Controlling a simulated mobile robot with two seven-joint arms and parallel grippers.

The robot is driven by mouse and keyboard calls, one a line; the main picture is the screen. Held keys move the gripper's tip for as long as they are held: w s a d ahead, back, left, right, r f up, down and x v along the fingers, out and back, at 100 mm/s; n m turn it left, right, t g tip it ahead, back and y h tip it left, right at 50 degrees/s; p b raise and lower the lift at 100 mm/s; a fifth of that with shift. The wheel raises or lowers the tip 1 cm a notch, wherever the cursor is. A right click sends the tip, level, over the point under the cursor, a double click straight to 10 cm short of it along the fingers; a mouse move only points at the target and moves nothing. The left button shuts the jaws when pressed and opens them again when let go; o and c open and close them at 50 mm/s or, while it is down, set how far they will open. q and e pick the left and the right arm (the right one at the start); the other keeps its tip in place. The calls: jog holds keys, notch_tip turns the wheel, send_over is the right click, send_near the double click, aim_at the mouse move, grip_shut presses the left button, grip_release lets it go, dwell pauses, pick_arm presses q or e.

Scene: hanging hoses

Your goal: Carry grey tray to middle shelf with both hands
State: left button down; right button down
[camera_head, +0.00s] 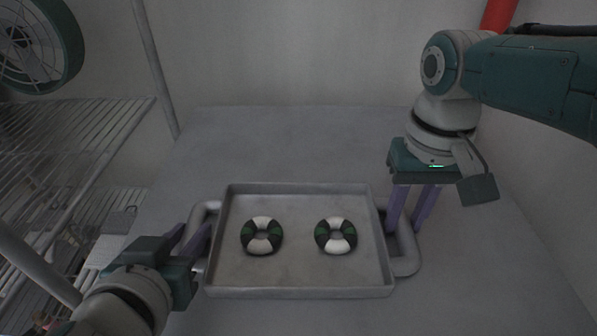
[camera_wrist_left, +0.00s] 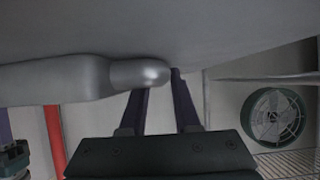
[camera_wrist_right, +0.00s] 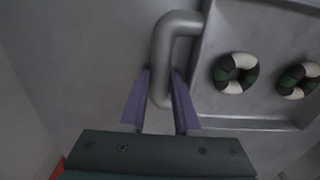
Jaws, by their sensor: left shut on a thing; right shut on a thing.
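The grey tray (camera_head: 300,278) has a low rim and a tube handle at each short side, and looks level in the head view. Two rings with white, black and green segments lie inside it, a left ring (camera_head: 261,236) and a right ring (camera_head: 336,236). My left gripper (camera_head: 196,240) is shut on the left handle (camera_head: 205,212); the left wrist view shows a handle (camera_wrist_left: 140,74) at its purple fingers. My right gripper (camera_head: 406,222) is shut on the right handle (camera_head: 408,262), coming from above. The right wrist view shows that handle (camera_wrist_right: 160,60) between the fingers. I cannot tell whether the tray touches the table.
A grey table (camera_head: 290,140) lies under and behind the tray, with its back part bare. Wire rack shelves (camera_head: 60,135) with upright poles stand at the left. A round green fan (camera_head: 35,40) is at the upper left. Pale walls close the back and right.

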pick_arm(q)
jog(key=shift+r, duration=0.1)
pick_arm(e)
jog(key=shift+r, duration=0.1)
